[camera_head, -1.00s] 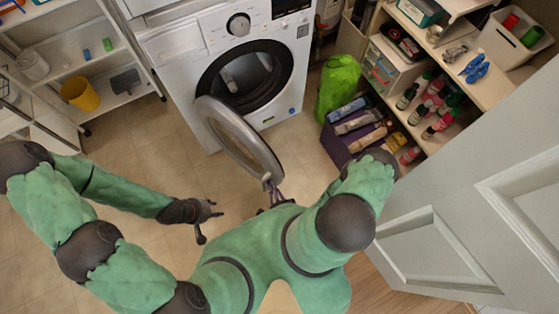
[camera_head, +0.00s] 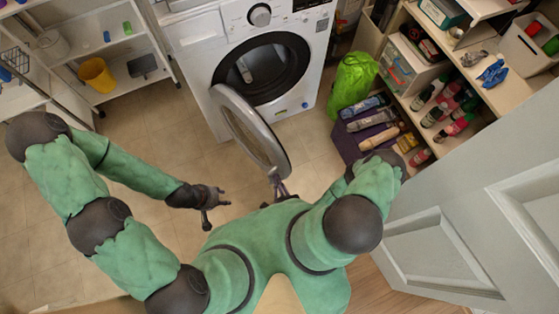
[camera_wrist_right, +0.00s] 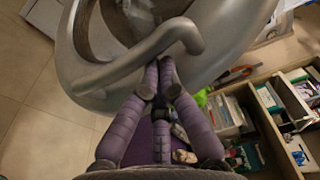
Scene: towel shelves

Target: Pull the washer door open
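The white washer (camera_head: 205,40) stands at the top middle in the head view, its dark round drum opening uncovered. Its round grey door (camera_head: 235,118) stands swung wide out from the front. In the right wrist view the door (camera_wrist_right: 85,85) fills the top, with a curved silver handle (camera_wrist_right: 140,62) across it. My right gripper (camera_head: 276,184) is at the door's near edge. In the wrist view its fingers (camera_wrist_right: 158,70) are closed together at the handle; whether the handle is between them is hidden. My left gripper (camera_head: 216,198) is open and empty, left of the door.
A white rack (camera_head: 125,85) with a yellow bucket (camera_head: 97,74) stands at the left. A green bag (camera_head: 353,82), a purple crate (camera_head: 348,147) and shelves of bottles (camera_head: 425,105) stand at the right. A panelled door (camera_head: 470,190) is at far right. Floor left of the washer door is clear.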

